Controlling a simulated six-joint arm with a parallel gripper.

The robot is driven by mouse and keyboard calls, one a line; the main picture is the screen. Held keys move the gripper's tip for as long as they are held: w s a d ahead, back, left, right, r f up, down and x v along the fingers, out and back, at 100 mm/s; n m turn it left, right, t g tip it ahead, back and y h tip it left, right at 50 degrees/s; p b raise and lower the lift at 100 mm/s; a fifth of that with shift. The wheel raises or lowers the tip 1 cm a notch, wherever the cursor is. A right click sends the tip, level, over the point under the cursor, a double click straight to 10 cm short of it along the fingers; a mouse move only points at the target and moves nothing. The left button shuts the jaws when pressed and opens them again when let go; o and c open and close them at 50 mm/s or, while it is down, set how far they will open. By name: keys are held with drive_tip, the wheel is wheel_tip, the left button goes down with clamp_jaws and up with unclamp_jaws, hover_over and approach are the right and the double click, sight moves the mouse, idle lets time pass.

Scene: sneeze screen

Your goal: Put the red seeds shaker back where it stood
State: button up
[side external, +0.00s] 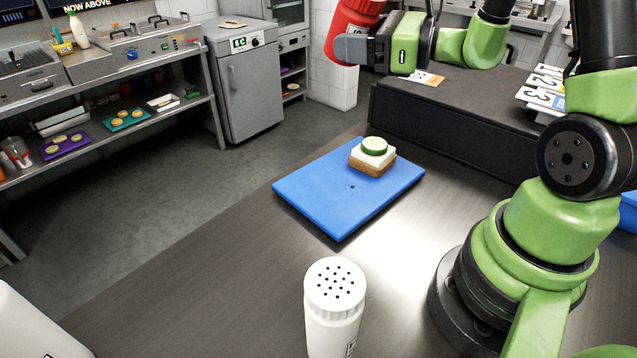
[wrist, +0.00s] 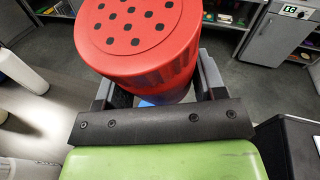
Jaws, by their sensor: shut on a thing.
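The red seeds shaker (side external: 347,28) is held up high at the top of the side external view, above and behind the blue board. My gripper (side external: 352,48) is shut around its body. In the wrist view the red shaker (wrist: 140,40), with dark holes in its lid, sits between the two fingers of my gripper (wrist: 155,88). The shaker's top is cut off in the side external view. The place where it stood cannot be made out.
A white shaker (side external: 335,300) stands on the dark counter (side external: 220,275) at the front. A blue board (side external: 315,190) bears bread with a white slice and a green round slice (side external: 374,146). A black raised box (side external: 450,115) with cards lies behind, right of the board.

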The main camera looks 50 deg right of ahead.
drive_tip(key=shift+m, duration=0.9)
